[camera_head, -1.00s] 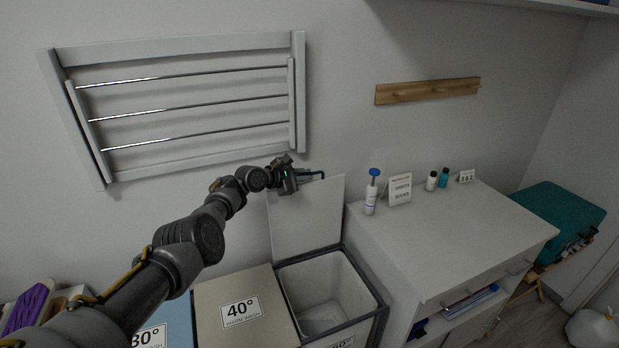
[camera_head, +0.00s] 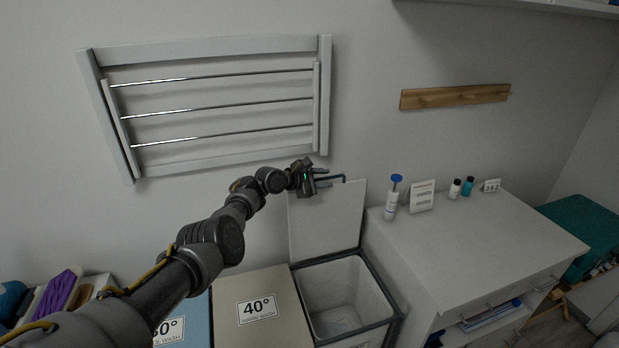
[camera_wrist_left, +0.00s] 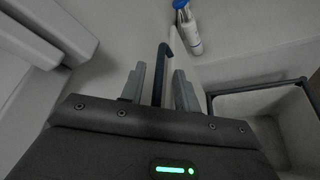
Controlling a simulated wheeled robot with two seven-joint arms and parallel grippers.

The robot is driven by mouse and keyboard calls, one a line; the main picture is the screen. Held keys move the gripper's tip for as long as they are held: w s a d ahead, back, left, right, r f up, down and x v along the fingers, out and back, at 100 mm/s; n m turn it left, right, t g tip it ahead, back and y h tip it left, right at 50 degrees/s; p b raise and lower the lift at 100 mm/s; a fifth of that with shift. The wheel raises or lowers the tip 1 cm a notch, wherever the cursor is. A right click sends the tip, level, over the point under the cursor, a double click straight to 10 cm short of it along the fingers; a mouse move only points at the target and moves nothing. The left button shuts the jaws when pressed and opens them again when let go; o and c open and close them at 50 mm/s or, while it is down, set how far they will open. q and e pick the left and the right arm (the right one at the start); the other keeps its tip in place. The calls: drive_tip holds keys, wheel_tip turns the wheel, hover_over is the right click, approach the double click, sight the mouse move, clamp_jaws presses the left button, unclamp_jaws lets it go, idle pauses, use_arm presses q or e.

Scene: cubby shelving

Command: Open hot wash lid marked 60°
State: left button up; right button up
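The hot wash bin (camera_head: 350,255) stands open, and its pale lid (camera_head: 335,222) is raised upright against the wall. The bin's front label is cut off at the bottom edge, so its marking is not readable now. My left gripper (camera_head: 318,182) is at the top of the lid. In the left wrist view, a dark bar (camera_wrist_left: 159,78) lies between the two fingers of the left gripper (camera_wrist_left: 160,85), with visible gaps on both sides. The fingers are apart. My right gripper is not in view.
A 40° warm wash bin (camera_head: 262,280) and a blue-lidded bin (camera_head: 198,320) stand left, lids closed. A white cabinet (camera_head: 470,250) with bottles and a sign is close on the right. A drying rack (camera_head: 215,50) hangs above my arm.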

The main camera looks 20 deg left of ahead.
use_arm(q)
drive_tip(key=p+v, duration=0.2)
drive_tip(key=v, duration=0.8)
drive_tip(key=shift+r, duration=0.1)
